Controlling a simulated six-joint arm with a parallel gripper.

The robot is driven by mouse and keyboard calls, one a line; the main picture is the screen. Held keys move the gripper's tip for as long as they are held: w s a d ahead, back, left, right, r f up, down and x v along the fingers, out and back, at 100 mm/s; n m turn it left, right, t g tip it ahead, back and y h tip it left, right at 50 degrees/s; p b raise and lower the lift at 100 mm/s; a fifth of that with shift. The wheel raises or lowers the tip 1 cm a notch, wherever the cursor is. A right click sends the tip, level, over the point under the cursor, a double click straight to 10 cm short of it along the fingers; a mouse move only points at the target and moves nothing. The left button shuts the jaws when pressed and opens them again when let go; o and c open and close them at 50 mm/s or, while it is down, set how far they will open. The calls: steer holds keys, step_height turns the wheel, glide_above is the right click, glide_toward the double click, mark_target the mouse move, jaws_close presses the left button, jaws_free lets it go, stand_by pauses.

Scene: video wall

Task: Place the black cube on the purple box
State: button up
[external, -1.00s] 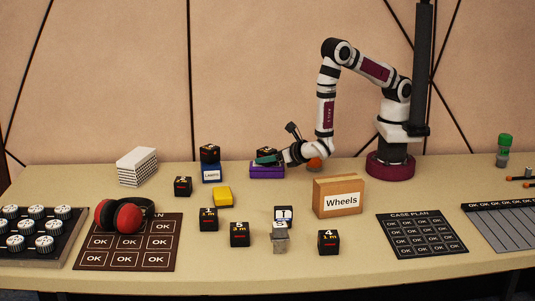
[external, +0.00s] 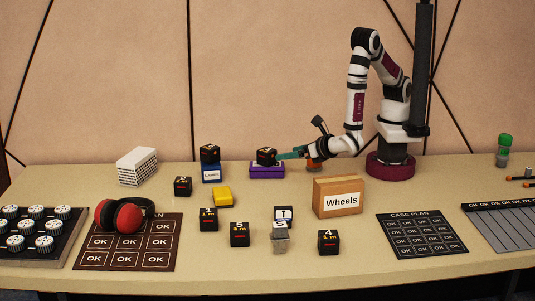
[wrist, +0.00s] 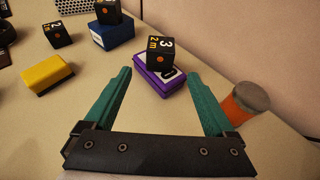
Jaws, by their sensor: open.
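A black cube (external: 266,156) marked 3 rests on top of the purple box (external: 267,171), toward the back of the table. In the wrist view the cube (wrist: 161,53) sits on the purple box (wrist: 152,80), near the edge farther from my gripper, over part of a white label. My gripper (external: 281,156) is to the right of the cube in the external view. In the wrist view my gripper (wrist: 160,75) has its teal fingers spread wide and empty, with the cube beyond the fingertips and apart from them.
A blue box (external: 211,175) carries another black cube (external: 210,154). More black cubes, a yellow block (external: 222,197) and a Wheels box (external: 339,197) stand in front. An orange-sided container (wrist: 245,103) stands close beside my right finger in the wrist view.

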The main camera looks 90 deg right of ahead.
steer(key=w+a+r+m+g+y, duration=0.1)
steer(key=a+r+m+y, duration=0.4)
steer(key=m, duration=0.3)
steer(key=a+r+m+g+y, duration=0.2)
steer(key=a+r+m+y, duration=0.2)
steer(key=m+y, duration=0.35)
steer(key=s+d+r+m+g, duration=0.1)
steer(key=s+d+m+g, duration=0.1)
steer(key=s+d+m, duration=0.2)
steer(key=s+d+r+m+g, duration=0.2)
steer(key=s+d+m, duration=0.2)
steer(key=s+m, duration=0.3)
steer(key=s+d+r+m+g+h, duration=0.1)
steer(key=s+d+m, duration=0.3)
steer(key=s, duration=0.7)
steer(key=shift+s+d+r+m+g, duration=0.25)
steer(key=shift+d+r+m+g, duration=0.25)
steer(key=shift+m+g, duration=0.5)
